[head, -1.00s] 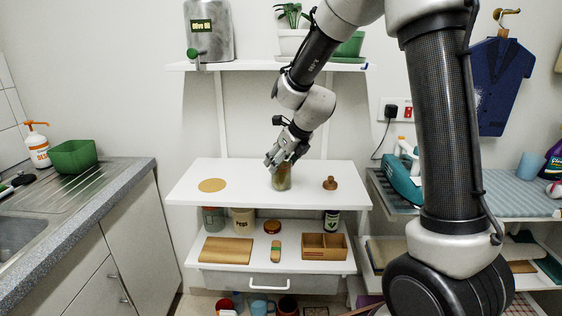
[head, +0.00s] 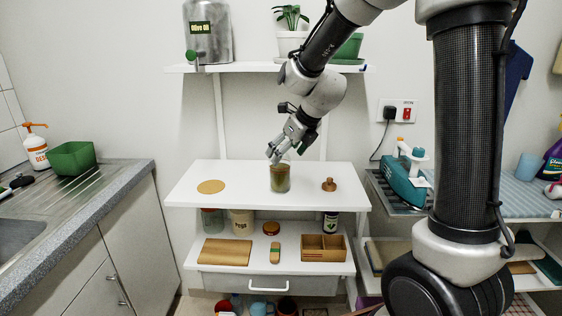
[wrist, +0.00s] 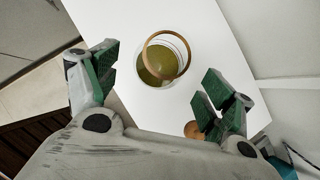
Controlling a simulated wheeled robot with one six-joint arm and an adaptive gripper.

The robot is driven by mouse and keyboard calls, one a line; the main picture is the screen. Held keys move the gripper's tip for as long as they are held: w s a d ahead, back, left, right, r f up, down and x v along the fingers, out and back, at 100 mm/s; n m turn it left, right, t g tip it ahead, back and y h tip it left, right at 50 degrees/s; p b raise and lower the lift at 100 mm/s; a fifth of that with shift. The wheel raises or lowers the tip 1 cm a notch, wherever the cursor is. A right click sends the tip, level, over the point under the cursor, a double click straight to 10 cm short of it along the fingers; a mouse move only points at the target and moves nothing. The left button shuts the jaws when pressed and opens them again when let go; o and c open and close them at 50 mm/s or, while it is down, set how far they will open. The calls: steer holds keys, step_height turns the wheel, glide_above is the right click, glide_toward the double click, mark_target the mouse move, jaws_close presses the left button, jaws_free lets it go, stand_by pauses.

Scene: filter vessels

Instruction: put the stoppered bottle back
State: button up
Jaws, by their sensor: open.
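A glass vessel (head: 280,179) with olive-green contents stands upright on the white table top (head: 240,173). In the wrist view the vessel (wrist: 163,64) shows a tan ring at its mouth and green inside; no stopper sits in it. My gripper (head: 277,155) is just above the vessel's mouth, empty. In the wrist view the fingers of my gripper (wrist: 158,80) are spread wide, with the vessel beyond and between them. A brown stopper-like knob (head: 329,184) stands on the table right of the vessel. I cannot tell which thing is the stoppered bottle.
A round tan mat (head: 211,187) lies bare at the table's left. The shelf below holds a jar (head: 241,221), a dark bottle (head: 330,222), a wooden board (head: 226,252) and a divided wooden box (head: 323,247). An upper shelf (head: 235,68) hangs behind my arm.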

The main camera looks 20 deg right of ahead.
steer(key=s+d+r+n+h, duration=0.1)
steer(key=s+d+r+n, duration=0.35)
steer(key=s+n, duration=0.4)
steer(key=s+d+r+n, duration=0.45)
steer(key=s+n, duration=0.25)
steer(key=s, duration=0.2)
steer(key=s+d+n+h, duration=0.1)
steer(key=s+d+n, duration=0.1)
steer(key=s+n, duration=0.5)
steer(key=s+d+f+n+g+h, duration=0.1)
steer(key=s+d+n, duration=0.1)
steer(key=s+n, duration=0.5)
steer(key=shift+d+f+n+g, duration=0.2)
steer(key=shift+d+n+g, duration=0.1)
steer(key=shift+n, duration=0.25)
